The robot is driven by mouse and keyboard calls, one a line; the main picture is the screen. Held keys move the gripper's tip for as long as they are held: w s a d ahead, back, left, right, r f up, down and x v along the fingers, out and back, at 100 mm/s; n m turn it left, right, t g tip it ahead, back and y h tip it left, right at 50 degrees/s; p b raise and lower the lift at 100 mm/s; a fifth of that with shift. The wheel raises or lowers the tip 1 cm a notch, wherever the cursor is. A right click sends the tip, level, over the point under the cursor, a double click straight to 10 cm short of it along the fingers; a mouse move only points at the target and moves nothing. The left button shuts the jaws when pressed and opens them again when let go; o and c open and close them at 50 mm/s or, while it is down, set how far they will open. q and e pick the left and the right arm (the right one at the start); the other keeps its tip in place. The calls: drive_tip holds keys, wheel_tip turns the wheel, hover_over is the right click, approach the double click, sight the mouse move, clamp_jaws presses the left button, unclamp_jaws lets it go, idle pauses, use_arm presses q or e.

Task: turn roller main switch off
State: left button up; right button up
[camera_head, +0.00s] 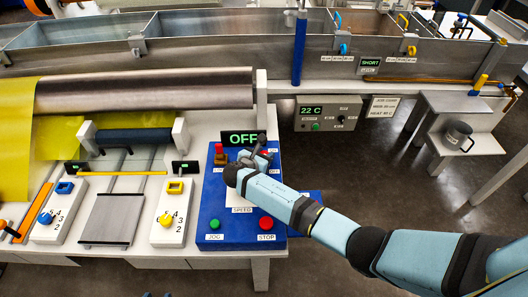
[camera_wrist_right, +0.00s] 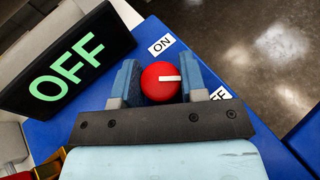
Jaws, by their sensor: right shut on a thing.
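The main switch is a round red knob (camera_wrist_right: 160,82) with a white pointer mark, on a blue control panel (camera_head: 212,228). In the right wrist view the mark points right, toward the OFF label (camera_wrist_right: 220,94); the ON label (camera_wrist_right: 162,44) lies above the knob. The display (camera_head: 241,138) behind it reads OFF in green; it also shows in the wrist view (camera_wrist_right: 68,65). My right gripper (camera_wrist_right: 160,84) has its two blue-grey fingers on either side of the knob, shut on it. In the head view my right gripper (camera_head: 262,158) hides most of the knob.
The panel also has a green JOG button (camera_head: 214,224), a red STOP button (camera_head: 266,223) and a red-topped lever (camera_head: 220,154). Left are dial boxes with a yellow knob (camera_head: 166,220) and a blue knob (camera_head: 45,218). A metal roller (camera_head: 145,90) and long trough lie behind.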

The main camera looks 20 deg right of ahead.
drive_tip(key=shift+m+g+h, duration=0.6)
drive_tip(key=shift+m+g, duration=0.1)
drive_tip(key=shift+m, duration=0.1)
use_arm(q)
drive_tip(key=shift+r, duration=0.35)
use_arm(e)
drive_tip(key=shift+m+g, duration=0.3)
drive_tip(key=shift+g, duration=0.1)
use_arm(q)
drive_tip(key=shift+w+r, duration=0.1)
use_arm(e)
drive_tip(key=shift+h, duration=0.3)
drive_tip(key=o, duration=0.9)
drive_tip(key=v, duration=1.3)
drive_tip(key=shift+s+a+r, duration=0.2)
drive_tip(key=shift+a, duration=0.1)
